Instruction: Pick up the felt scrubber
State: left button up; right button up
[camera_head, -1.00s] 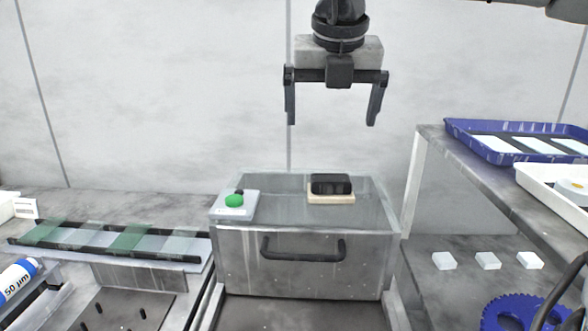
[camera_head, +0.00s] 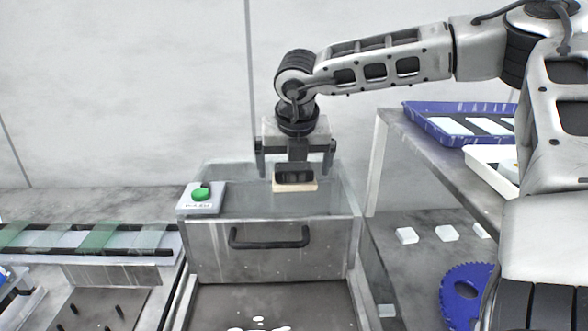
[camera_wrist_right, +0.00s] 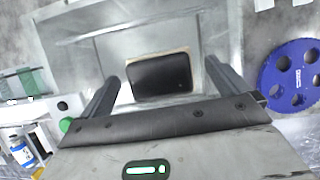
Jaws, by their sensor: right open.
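The felt scrubber (camera_head: 295,180) has a black grip on a pale felt block. It sits in the upper part of the grey metal basin (camera_head: 268,262). In the right wrist view the scrubber (camera_wrist_right: 160,76) lies between the two fingers, apart from them. My right gripper (camera_head: 295,172) is open and points down around the scrubber, with one finger to each side; it also shows in the right wrist view (camera_wrist_right: 168,80). The fingertips' exact height beside the scrubber is hard to tell. My left gripper is not in view.
A box with a green button (camera_head: 201,195) stands at the basin's left rim. A rack of green and pale strips (camera_head: 95,239) is at left. At right are a shelf with a blue tray (camera_head: 430,122), small white blocks (camera_head: 447,233) and a blue toothed disc (camera_head: 465,290).

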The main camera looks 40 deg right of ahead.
aim_at(295, 166)
jog(key=shift+w+d+f, duration=0.1)
jog(key=shift+w+f, duration=0.1)
jog(key=shift+f, duration=0.3)
jog(key=c, duration=1.1)
notch_tip(295, 166, up, 10)
jog(key=shift+r+b, duration=0.1)
jog(key=shift+b, duration=0.75)
jog(key=o, duration=0.5)
jog(key=shift+c, duration=1.5)
jog(key=shift+s, duration=0.1)
